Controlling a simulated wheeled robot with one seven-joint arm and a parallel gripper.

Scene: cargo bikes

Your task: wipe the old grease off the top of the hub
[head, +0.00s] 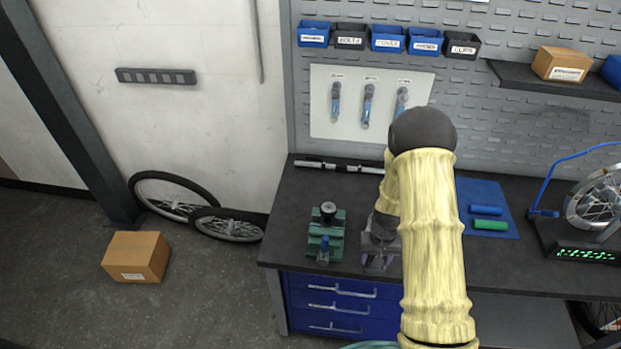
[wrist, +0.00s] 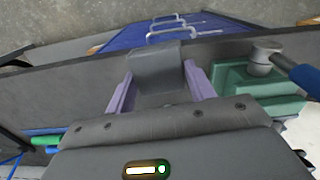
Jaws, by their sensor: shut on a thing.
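In the wrist view, the green vise (wrist: 255,85) is at the right, and I cannot make out the hub surely. My gripper (head: 380,258) is just right of the vise, partly hidden behind my arm in the head view. In the wrist view, the pale purple fingers of my gripper (wrist: 158,88) are on both sides of a grey block-like thing (wrist: 160,68), shut on it.
A blue mat (head: 488,190) with a blue roll (head: 487,210) and a green roll (head: 490,225) lies right of my arm. A truing stand with a wheel (head: 598,205) is farther right. A black-and-silver bar (head: 338,166) lies behind the vise. Blue drawers (head: 340,305) are below.

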